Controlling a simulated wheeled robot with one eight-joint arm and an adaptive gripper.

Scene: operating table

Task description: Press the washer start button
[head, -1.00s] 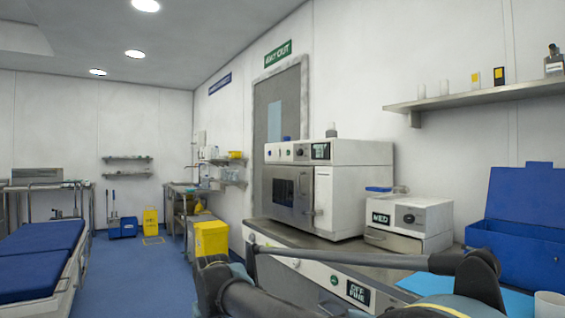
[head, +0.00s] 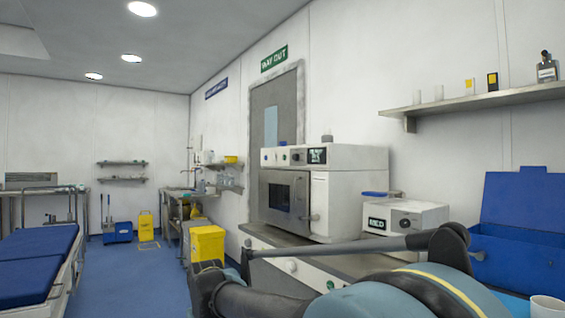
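A white front-loading machine (head: 345,205) with a dark glass door stands on the steel counter; small buttons and a knob (head: 298,157) line its top panel, with a display at the right. Under the countertop, a second white front panel (head: 312,277) shows a pale knob and a small green button (head: 331,285). I cannot tell from labels which is the washer. My arm crosses the lower right in front of the counter and covers part of the lower panel. Its dark end (head: 207,287) is at the bottom, left of the counter; its fingers cannot be made out.
A smaller white device (head: 405,217), an open blue box (head: 520,225) and a white cup (head: 547,309) are to the right. A shelf (head: 480,101) hangs above. A yellow bin (head: 207,245) stands beyond the counter's left end. Blue floor is clear between bin and bed (head: 35,262).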

